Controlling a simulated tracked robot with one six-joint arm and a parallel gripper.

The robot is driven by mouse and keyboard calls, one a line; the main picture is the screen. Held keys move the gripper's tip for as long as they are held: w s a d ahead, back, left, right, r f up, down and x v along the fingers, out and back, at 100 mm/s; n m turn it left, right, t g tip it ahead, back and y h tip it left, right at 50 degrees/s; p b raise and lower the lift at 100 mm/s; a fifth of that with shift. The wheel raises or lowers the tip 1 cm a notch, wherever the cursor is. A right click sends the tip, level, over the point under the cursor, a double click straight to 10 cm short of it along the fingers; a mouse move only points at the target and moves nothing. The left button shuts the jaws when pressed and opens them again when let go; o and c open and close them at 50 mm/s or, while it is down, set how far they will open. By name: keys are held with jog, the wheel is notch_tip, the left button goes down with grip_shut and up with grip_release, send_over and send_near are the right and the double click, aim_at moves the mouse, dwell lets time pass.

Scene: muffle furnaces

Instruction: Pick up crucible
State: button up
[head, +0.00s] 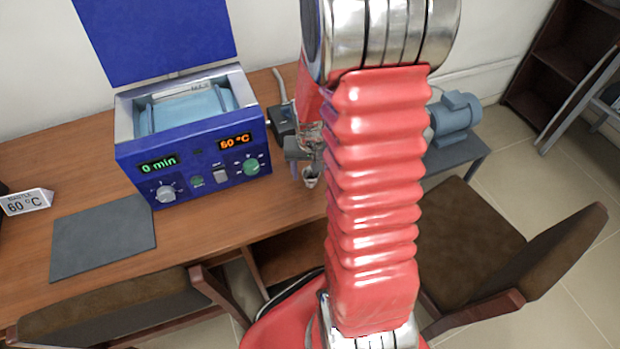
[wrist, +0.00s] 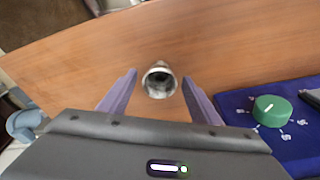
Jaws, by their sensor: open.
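The crucible (wrist: 159,80) is a small grey metallic cup with a dark inside, seen from above in the wrist view. It stands on the wooden table between the tips of my gripper (wrist: 159,76), with a gap on both sides. The jaws are open and hold nothing. In the head view the crucible (head: 311,179) shows just below my gripper (head: 305,166), near the table's right end. My red arm hides part of that area.
The blue furnace (head: 190,160) stands left of the crucible with its lid raised, displays reading 0 min and 60 °C. A grey mat (head: 103,238) and a sign (head: 27,201) lie further left. Brown chairs (head: 470,240) stand around the table. A blue pump (head: 455,115) is behind my arm.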

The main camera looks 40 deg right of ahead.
jog(key=shift+w+f, duration=0.1)
jog(key=shift+f, duration=0.55)
jog(key=shift+c, duration=0.2)
jog(key=c, duration=1.1)
